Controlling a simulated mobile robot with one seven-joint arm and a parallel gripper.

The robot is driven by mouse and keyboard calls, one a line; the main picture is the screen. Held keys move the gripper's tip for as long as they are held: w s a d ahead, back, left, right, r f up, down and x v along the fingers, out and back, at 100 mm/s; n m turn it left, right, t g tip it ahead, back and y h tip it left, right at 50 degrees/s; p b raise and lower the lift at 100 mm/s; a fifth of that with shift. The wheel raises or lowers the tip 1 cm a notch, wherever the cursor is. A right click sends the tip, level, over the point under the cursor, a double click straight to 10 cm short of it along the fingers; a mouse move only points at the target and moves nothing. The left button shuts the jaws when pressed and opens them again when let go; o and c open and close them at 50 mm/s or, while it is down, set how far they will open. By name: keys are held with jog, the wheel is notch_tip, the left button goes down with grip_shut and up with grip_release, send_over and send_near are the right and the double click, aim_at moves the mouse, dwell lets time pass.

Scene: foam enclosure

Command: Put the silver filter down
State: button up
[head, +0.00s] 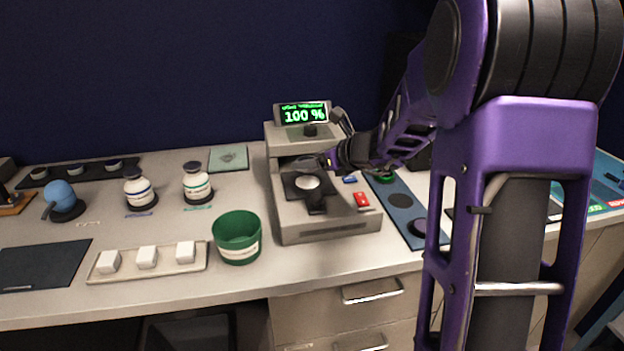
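A small round silver piece (307,182), which looks like the silver filter, shows on a black square holder (300,194) with a short handle. This holder is on the grey machine (330,228) in the middle of the counter. My gripper (322,163) reaches in from the right, at the machine's opening just above and behind the silver piece. Its fingertips are small and dark, so I cannot tell whether they are open, shut or touching the silver piece.
The machine's screen (303,114) reads 100 %. A green cup (238,238) stands left of it, beside a tray (190,265) with white cubes. Two white jars (197,184) (139,190) stand behind. A blue mat (400,200) lies right. Clear counter shows at the front edge.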

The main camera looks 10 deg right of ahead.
aim_at(312, 185)
notch_tip(312, 185, down, 4)
jog(key=shift+f+b, duration=0.1)
jog(key=shift+b, duration=0.35)
jog(key=shift+f, duration=0.15)
jog(key=o, duration=1.4)
jog(key=shift+c, duration=0.2)
jog(key=shift+r, duration=0.4)
jog(key=p+v, duration=0.1)
jog(key=v, duration=1.1)
jog(key=shift+f+p, duration=0.25)
jog(key=shift+p, duration=0.15)
